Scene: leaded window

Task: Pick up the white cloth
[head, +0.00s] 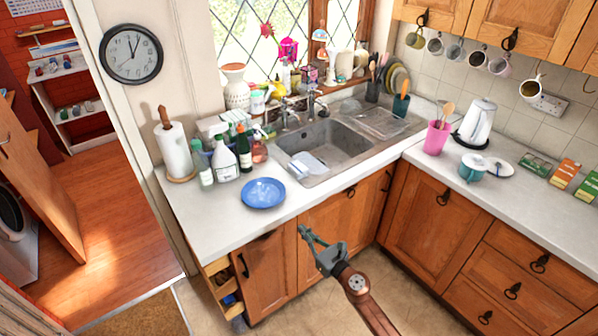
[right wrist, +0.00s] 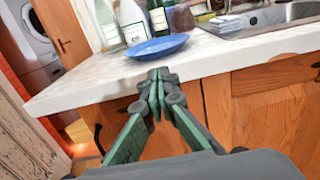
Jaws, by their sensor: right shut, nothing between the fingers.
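The white cloth (head: 308,164) lies crumpled at the front left of the sink (head: 335,143), partly over its edge. In the right wrist view, a pale patch by the sink (right wrist: 225,22) may be the cloth, but it is too small to tell. My right gripper (head: 304,232) is in front of the counter, below and nearer than the cloth, clear of it. Its fingers also show in the right wrist view (right wrist: 154,78), shut with nothing between them. My left gripper is out of view.
A blue plate (head: 263,193) sits on the counter (head: 210,222) near the front edge. Several bottles (head: 225,160) and a paper towel roll (head: 174,150) stand behind it. A pink cup (head: 436,137) and a kettle (head: 478,122) stand to the right. The floor before the cabinets is clear.

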